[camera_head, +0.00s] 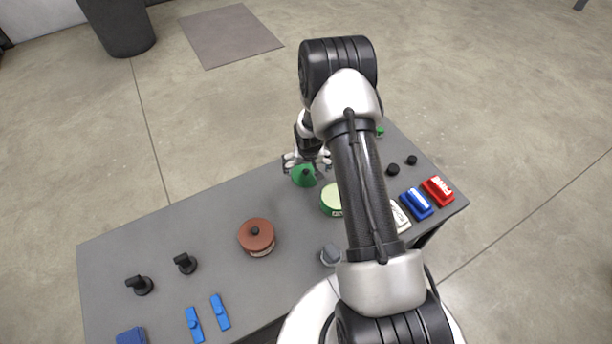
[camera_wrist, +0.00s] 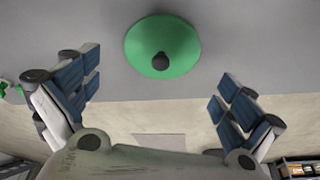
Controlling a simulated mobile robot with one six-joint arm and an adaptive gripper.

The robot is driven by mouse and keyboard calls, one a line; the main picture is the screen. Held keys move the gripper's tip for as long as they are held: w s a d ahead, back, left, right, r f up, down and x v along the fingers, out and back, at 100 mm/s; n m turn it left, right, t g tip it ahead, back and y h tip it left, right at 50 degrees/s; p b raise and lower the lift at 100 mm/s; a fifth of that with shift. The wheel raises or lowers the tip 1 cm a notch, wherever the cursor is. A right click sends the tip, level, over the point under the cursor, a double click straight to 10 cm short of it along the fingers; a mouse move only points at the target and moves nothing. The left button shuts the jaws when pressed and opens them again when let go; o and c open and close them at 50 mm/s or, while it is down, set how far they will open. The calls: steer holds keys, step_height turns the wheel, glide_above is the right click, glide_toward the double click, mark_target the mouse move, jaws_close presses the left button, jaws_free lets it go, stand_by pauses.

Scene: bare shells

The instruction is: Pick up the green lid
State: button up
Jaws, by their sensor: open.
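The green lid (camera_head: 304,176) is a shallow cone with a dark knob, lying on the grey table near its far edge. In the wrist view the lid (camera_wrist: 178,46) is at the top middle, beyond and between the fingers. My gripper (camera_head: 307,160) is at the lid in the head view, its fingers apart on the far side of it. In the wrist view my gripper (camera_wrist: 158,100) is open and empty. I cannot tell whether a finger touches the lid.
The grey table (camera_head: 205,222) also holds a green round container (camera_head: 331,200) close to the lid, a brown lidded pot (camera_head: 257,236), a grey knob (camera_head: 330,254), and blue (camera_head: 416,204) and red (camera_head: 438,190) blocks. Black knobs and blue pieces lie at left. The table left of the lid is clear.

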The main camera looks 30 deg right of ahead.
mark_target(306, 172)
steer(key=b+x, duration=0.1)
steer(key=x, duration=0.3)
steer(key=shift+f+b, duration=0.3)
steer(key=shift+f, duration=0.1)
steer(key=shift+r, duration=0.1)
steer(key=shift+c, duration=0.5)
